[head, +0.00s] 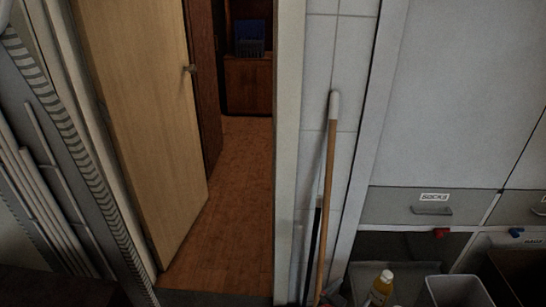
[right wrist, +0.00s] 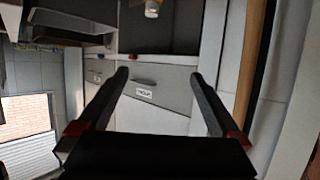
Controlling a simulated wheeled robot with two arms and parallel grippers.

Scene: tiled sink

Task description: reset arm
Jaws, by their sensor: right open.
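My right gripper (right wrist: 160,76) shows in the right wrist view with its two dark fingers spread wide apart. Nothing is held between them. Behind the gap is a grey drawer front with a small white label (right wrist: 145,93), seen upside down. I cannot make out either gripper in the head view. My left gripper is in neither view.
In the head view, a wooden door (head: 140,110) stands ajar on a doorway with a reddish floor (head: 230,200). Long-handled tools (head: 328,190) lean on the tiled wall.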

